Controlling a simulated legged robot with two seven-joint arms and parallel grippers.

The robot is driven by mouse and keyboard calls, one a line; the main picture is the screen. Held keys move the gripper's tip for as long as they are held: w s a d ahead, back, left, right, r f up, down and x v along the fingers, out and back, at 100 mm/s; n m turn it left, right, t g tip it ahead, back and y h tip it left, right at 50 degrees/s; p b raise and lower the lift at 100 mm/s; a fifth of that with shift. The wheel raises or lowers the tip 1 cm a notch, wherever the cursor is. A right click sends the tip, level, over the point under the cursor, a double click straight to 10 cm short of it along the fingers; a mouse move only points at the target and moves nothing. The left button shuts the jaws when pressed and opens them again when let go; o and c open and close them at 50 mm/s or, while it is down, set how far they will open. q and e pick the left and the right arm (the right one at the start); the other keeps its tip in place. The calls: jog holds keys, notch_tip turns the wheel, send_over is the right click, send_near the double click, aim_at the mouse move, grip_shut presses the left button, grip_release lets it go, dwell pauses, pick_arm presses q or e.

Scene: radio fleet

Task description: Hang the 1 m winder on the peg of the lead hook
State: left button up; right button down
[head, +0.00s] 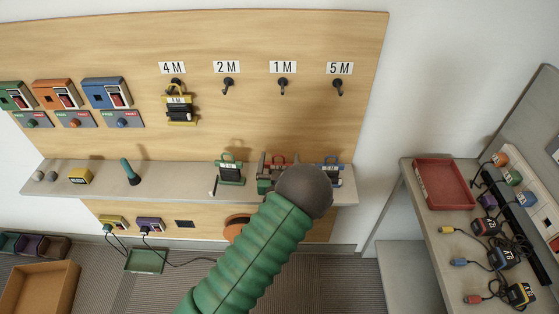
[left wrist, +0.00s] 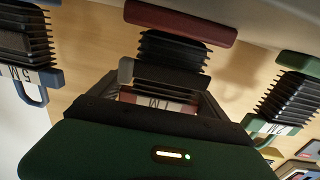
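The 1 m winder, red with black coils, stands on the shelf (head: 190,180). My right gripper is not in view.
A green 2 m winder (head: 230,170) stands left of the red one and a blue 5 m winder (head: 331,172) right of it. A yellow winder (head: 180,108) hangs on the 4 M peg. The 2 M (head: 228,86) and 5 M (head: 338,87) pegs are empty.

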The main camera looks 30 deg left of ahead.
pick_arm(q)
jog(key=shift+o, duration=1.1)
